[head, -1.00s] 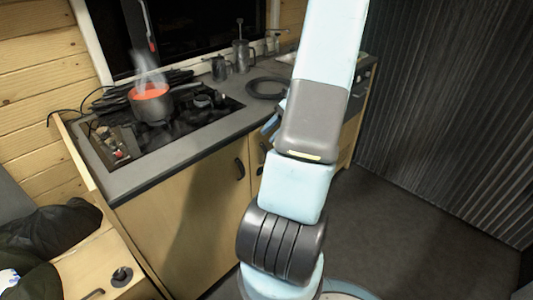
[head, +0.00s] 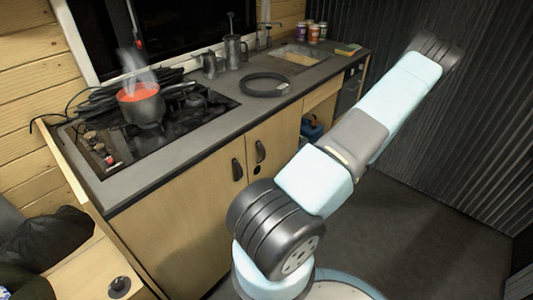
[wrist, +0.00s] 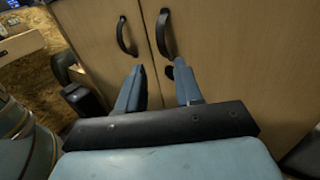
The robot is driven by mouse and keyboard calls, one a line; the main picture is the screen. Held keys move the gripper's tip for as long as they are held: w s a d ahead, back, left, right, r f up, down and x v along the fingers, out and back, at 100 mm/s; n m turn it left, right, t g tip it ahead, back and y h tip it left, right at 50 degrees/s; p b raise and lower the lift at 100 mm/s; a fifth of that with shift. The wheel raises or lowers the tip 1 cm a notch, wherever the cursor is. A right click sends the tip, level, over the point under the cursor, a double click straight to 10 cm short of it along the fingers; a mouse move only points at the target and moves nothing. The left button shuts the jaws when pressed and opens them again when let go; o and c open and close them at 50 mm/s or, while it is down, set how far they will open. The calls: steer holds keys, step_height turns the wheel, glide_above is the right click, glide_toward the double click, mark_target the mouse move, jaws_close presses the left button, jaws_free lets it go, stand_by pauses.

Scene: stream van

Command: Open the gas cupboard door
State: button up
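Two pale wood cupboard doors meet under the counter, a left door (head: 185,205) and a right door (head: 275,142). Each has a dark bow handle near the seam, a left handle (head: 237,170) and a right handle (head: 260,151). A round black knob (head: 256,170) sits below the right handle. Both doors look closed; I cannot tell which is the gas cupboard's. In the wrist view, my gripper (wrist: 158,84) is open and empty, its blue fingers pointing at the doors below the left handle (wrist: 126,37) and right handle (wrist: 165,33). The right finger partly covers the knob. The head view does not show my gripper.
A steaming pot (head: 140,103) stands on the hob (head: 190,118). A coiled black hose (head: 266,84), metal jugs and a sink (head: 298,55) are on the counter (head: 225,120). A bench drawer (head: 85,265) stands at the left. The dark floor (head: 430,215) at right is clear.

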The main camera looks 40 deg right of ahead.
steer(key=x, duration=1.3)
steer(key=shift+w+a, duration=0.25)
jaws_close()
stand_by(1.0)
